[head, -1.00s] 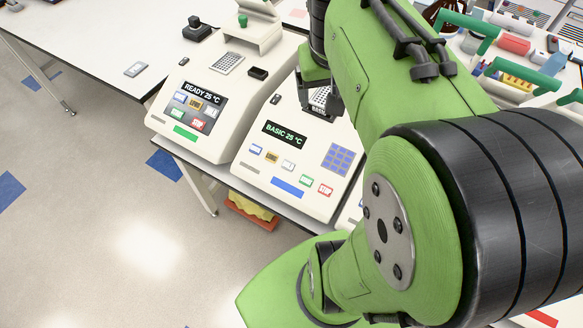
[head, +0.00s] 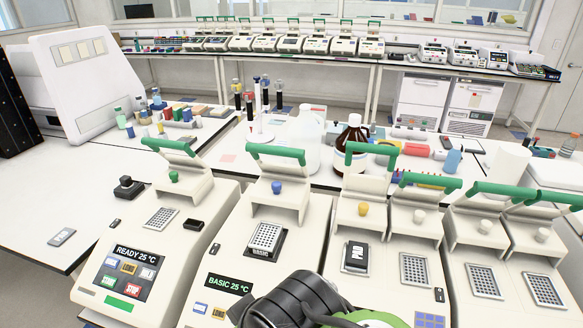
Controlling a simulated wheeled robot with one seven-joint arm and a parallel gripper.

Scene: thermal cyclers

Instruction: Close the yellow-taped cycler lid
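No yellow tape shows; the front panel of the third cycler (head: 385,285) is partly hidden by my arm. That cycler has a raised lid (head: 364,187) with a green handle bar and a yellow knob (head: 363,209). Below this lid a small black object with a white label (head: 355,257) sits over the left block. Beside it stands a second raised lid with a white knob (head: 418,216), above an open well block (head: 414,269). My gripper is out of view; only a dark and green part of my arm shows at the bottom centre.
The green-taped cycler (head: 150,250) and the second cycler (head: 262,215), with a blue knob, stand at left with lids raised. More open cyclers (head: 490,250) stand close at right. A white jug (head: 304,138) and brown bottle (head: 352,140) stand behind.

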